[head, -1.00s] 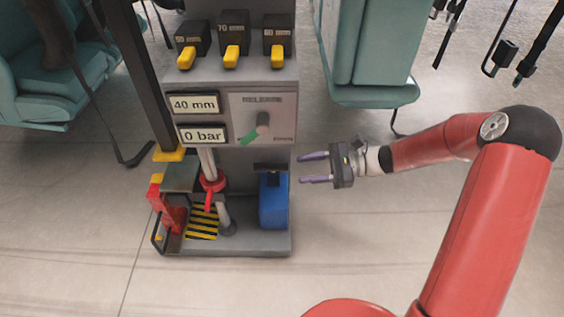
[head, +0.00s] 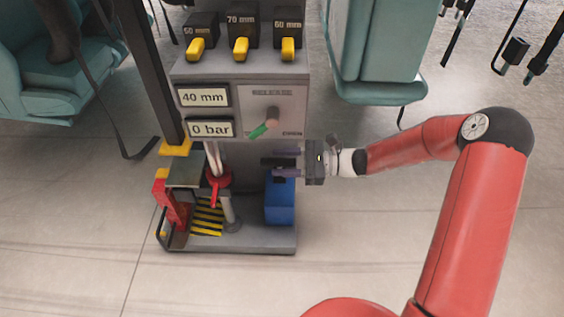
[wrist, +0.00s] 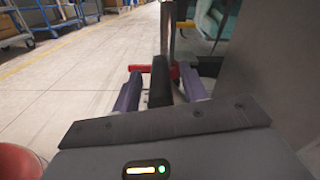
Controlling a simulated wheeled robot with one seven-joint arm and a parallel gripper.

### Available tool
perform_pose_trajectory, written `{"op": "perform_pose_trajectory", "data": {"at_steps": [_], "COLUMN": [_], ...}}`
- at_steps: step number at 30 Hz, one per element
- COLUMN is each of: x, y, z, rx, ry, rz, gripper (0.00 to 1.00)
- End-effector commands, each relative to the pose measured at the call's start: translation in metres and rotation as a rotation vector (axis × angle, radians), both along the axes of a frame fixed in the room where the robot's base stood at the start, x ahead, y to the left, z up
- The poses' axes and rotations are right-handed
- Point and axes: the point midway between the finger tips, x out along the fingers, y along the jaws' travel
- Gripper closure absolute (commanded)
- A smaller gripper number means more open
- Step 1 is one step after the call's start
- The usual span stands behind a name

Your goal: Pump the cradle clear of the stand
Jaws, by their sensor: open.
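The blue pump (head: 281,203) stands on the right of the grey unit's base (head: 255,243). Its black handle (head: 268,162) juts out above it. My gripper (head: 288,160) is open at the handle, coming from the right. In the wrist view, a dark bar (wrist: 160,82) lies between the two purple fingers, with the fingers apart; contact cannot be told. The displays read 40 mm (head: 202,96) and 0 bar (head: 210,128). The green-tipped release lever (head: 262,129) is tilted. A red collar (head: 218,178) sits on the upright rod. I cannot tell which part is the cradle or whether it touches the stand.
Three black blocks with yellow levers (head: 240,48) sit on top of the unit. A red part (head: 172,205) and a yellow-black striped plate (head: 208,217) are at its lower left. Teal seats (head: 378,50) stand behind. The floor in front is clear.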

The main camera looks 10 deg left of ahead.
Motion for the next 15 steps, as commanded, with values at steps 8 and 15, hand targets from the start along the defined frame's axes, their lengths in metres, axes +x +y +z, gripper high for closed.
{"op": "perform_pose_trajectory", "data": {"at_steps": [8, 15], "x": [-0.001, -0.0009], "y": [0.0044, 0.0042], "z": [0.0001, 0.0001], "rx": [-0.001, -0.001], "ry": [0.0, 0.0], "rz": [-0.001, -0.001], "gripper": [0.57, 0.82]}}
